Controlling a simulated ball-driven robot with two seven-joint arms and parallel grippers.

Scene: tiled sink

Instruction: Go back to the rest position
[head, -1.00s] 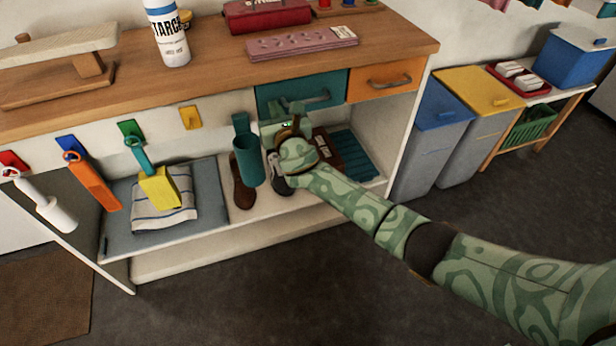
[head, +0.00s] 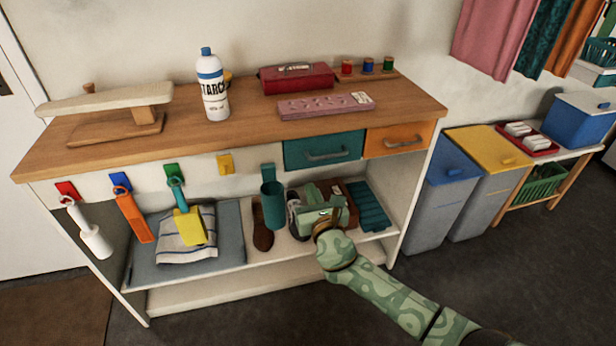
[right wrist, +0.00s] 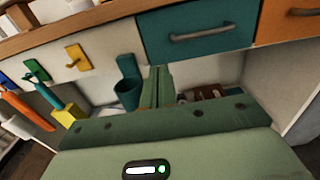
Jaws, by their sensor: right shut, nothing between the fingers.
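My right gripper (head: 318,205) is in front of the shelf opening under the wooden counter, below the teal drawer (head: 323,150). In the right wrist view its fingers (right wrist: 157,88) are together with nothing between them, pointing toward the space under the teal drawer (right wrist: 200,36). A teal cup-shaped holder (head: 273,205) hangs just left of the gripper; it also shows in the right wrist view (right wrist: 128,92). The gripper partly hides the dark items and the brown box (head: 340,200) on the shelf behind it. My left gripper is not in view.
Hanging tools, including a yellow-ended one (head: 190,227), line the counter's left front. A starch bottle (head: 213,88), red case (head: 296,78) and pink box (head: 325,105) stand on top. Blue (head: 440,200) and yellow (head: 488,180) bins stand right. The floor in front is open.

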